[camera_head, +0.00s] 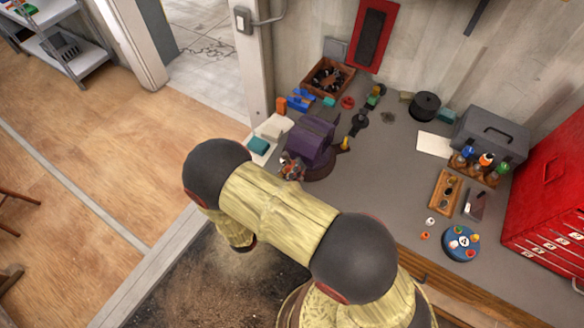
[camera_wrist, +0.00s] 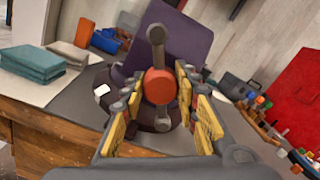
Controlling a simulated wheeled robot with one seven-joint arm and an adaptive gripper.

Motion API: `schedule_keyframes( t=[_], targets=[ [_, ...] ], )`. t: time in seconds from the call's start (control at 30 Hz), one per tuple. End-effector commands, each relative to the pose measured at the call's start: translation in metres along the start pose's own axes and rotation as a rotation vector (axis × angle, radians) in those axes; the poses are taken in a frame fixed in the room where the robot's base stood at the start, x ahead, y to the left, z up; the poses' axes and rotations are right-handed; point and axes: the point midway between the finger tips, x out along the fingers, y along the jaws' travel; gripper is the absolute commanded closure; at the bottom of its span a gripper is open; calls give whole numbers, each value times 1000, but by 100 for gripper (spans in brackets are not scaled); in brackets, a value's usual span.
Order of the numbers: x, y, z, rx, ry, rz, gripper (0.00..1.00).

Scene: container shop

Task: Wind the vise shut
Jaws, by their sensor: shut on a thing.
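The purple vise (camera_head: 310,140) stands on the grey bench, and its body also shows in the wrist view (camera_wrist: 193,40). At its front is a round red-orange hub (camera_wrist: 160,86) with a grey crank bar (camera_wrist: 157,58), which stands nearly upright and has knobs at its ends. My gripper (camera_wrist: 160,100) has its yellow-padded fingers on both sides of the hub and is shut on the handle; the exact contact is hard to see. In the head view, my arm hides part of the vise's front. The jaw gap is not clear.
Teal cloths (camera_wrist: 33,62) lie on a white tray left of the vise. A wooden box (camera_head: 327,77) and small items stand behind it. A grey toolbox (camera_head: 490,135), a wooden tray (camera_head: 445,192) and a red cabinet (camera_head: 550,190) are to the right.

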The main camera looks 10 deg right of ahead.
Motion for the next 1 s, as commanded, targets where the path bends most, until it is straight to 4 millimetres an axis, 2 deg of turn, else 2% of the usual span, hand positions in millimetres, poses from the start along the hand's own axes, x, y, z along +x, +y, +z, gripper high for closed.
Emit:
schedule_keyframes(
  t=[0.57, 0.6, 0.9, 1.0],
  targets=[
    [0, 1, 6, 8, -7, -2, 95],
    [0, 1, 6, 8, -7, -2, 68],
    [0, 0, 3, 4, -4, -1, 51],
    [0, 0, 3, 3, -3, -1, 51]
  ],
)
